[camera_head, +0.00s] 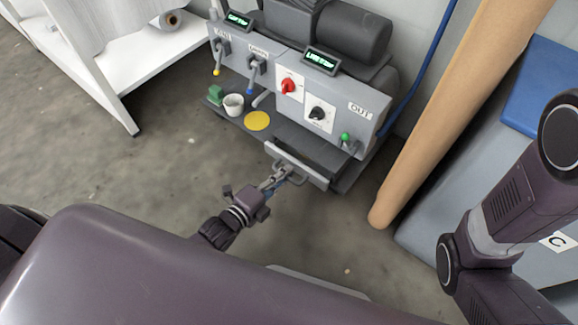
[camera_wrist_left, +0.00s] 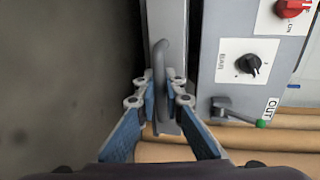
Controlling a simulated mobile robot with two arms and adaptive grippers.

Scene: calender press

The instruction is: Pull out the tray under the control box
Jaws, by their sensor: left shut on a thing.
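The grey control box (camera_head: 345,98) stands at the upper middle of the head view, with a red knob, a black knob and a small green display. Under it the grey tray (camera_head: 310,170) sticks out a little at the front, with a bar handle on its front face. My left gripper (camera_head: 277,173) is at that handle. In the left wrist view the blue-padded fingers (camera_wrist_left: 160,95) are shut around the grey loop handle (camera_wrist_left: 162,60), with the tray front behind it. My right gripper is not in view; only my right arm shows at the right of the head view.
A white cup (camera_head: 233,105), a green block (camera_head: 215,95) and a yellow disc (camera_head: 257,121) sit on the ledge left of the tray. A long brown roll (camera_head: 450,110) leans at the right. A white shelf (camera_head: 118,85) stands at left. The floor in front is clear.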

